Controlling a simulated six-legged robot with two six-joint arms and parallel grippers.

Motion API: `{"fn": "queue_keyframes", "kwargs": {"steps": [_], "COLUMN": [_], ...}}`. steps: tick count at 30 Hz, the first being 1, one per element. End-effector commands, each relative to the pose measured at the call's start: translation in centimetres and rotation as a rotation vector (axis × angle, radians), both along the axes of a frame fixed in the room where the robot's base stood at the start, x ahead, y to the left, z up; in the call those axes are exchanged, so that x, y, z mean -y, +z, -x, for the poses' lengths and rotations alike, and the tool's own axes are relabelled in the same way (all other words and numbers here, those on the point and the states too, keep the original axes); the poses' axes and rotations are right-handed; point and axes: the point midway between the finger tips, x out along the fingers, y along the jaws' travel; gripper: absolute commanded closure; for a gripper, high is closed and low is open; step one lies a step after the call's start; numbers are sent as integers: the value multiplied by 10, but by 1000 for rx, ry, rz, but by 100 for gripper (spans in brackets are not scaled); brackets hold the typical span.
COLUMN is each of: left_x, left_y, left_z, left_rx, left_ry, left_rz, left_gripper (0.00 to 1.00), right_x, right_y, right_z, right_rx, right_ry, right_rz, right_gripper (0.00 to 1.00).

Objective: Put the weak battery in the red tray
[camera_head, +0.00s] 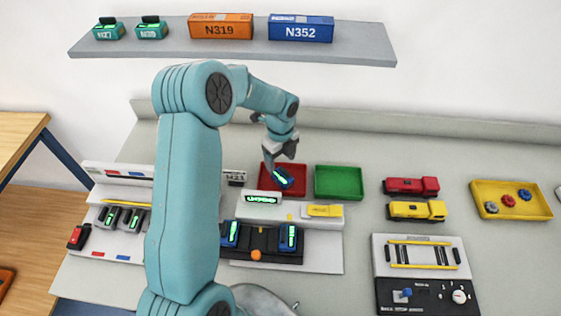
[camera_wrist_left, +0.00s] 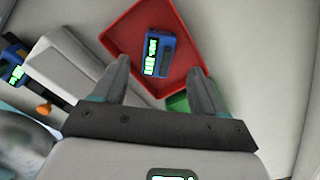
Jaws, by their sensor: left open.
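The red tray (camera_head: 296,171) stands on the bench behind the battery stand. A blue battery with a lit green display (camera_head: 284,177) lies in the red tray. It also shows inside the tray (camera_wrist_left: 125,35) in the left wrist view as a blue battery (camera_wrist_left: 167,51), apart from the fingers. My left gripper (camera_head: 279,156) is open and empty above the tray. Two more blue batteries, one at the left (camera_head: 230,234) and one at the right (camera_head: 289,237), stand in the black holder on the stand. My right gripper is not in view.
A green tray (camera_head: 338,183) stands right of the red one. Red (camera_head: 411,186) and yellow (camera_head: 416,210) toy trucks, a yellow tray with round parts (camera_head: 511,201) and a panel device (camera_head: 421,260) are further right. A shelf (camera_head: 230,50) with boxes hangs above.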

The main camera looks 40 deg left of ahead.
Motion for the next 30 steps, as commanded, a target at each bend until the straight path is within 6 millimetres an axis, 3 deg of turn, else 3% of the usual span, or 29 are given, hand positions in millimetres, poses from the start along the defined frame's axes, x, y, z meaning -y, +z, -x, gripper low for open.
{"fn": "queue_keyframes", "kwargs": {"steps": [1,2,3,10,30], "left_x": [0,0,-1,0,0], "left_y": [22,27,29,57,61], "left_z": [0,0,-1,0,0], "left_rx": [0,1,4,0,-1], "left_ry": [0,-1,-1,0,0], "left_rz": [0,-1,-3,-1,0], "left_gripper": [28,28,28,28,28], "right_x": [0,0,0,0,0], "right_y": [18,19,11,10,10], "right_z": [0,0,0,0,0], "right_rx": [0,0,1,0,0], "right_ry": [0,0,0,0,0], "right_rz": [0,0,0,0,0], "right_gripper": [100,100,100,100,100]}}
